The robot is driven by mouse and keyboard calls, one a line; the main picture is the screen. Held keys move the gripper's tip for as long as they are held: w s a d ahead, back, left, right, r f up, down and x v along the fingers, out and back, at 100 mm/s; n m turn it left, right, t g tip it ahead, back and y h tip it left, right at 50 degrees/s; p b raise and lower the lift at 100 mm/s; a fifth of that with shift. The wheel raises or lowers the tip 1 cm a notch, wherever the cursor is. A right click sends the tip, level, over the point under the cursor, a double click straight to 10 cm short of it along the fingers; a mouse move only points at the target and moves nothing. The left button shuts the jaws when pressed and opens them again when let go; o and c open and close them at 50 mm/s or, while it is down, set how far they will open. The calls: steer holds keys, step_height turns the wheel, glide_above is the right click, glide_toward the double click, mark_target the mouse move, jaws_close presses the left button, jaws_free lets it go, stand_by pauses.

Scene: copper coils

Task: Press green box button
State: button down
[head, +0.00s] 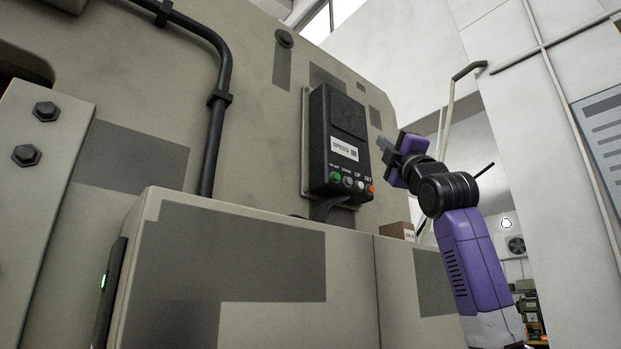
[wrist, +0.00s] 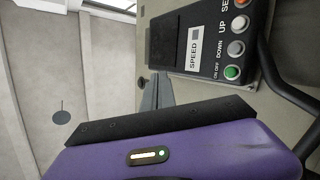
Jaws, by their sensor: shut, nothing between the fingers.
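A black control box (head: 338,142) hangs on the beige machine's wall. Its lower edge has a row of buttons, with the green button (head: 335,177) at the left end, grey and white ones between, and an orange-red one at the right end. The green button also shows in the wrist view (wrist: 232,72), at the bottom of the turned row. My gripper (head: 381,143) is to the right of the box in the head view, apart from it, with its fingers shut and empty.
The beige machine (head: 270,250) has a ledge below the box. A black pipe (head: 218,100) runs down the machine left of the box. A small cardboard box (head: 398,231) sits behind the ledge at the right. The space in front of the buttons looks clear.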

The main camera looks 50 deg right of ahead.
mark_target(336, 177)
steer(key=shift+w+d+f+n+g+y, duration=0.1)
steer(key=shift+w+d+f+n+g, duration=0.15)
steer(key=shift+w+d+f+n, duration=0.35)
steer(key=shift+w+d+f+n+g+y, duration=0.1)
steer(key=shift+w+d+f+n+g, duration=0.2)
steer(key=shift+w, duration=0.55)
steer(key=shift+w+d+f+n+g+y, duration=0.1)
steer(key=shift+w+d+f+n+g, duration=0.15)
steer(key=shift+w+f, duration=0.4)
steer(key=shift+w+r, duration=0.1)
steer(key=shift+w, duration=0.05)
steer(key=w+d+p, duration=0.2)
steer(key=w+p, duration=0.2)
steer(key=w, duration=0.4)
steer(key=shift+w, duration=0.15)
steer(key=shift+a, duration=0.1)
steer(key=shift+w, duration=0.1)
stand_by(0.4)
steer(key=shift+w+p, duration=0.3)
steer(key=shift+p, duration=0.15)
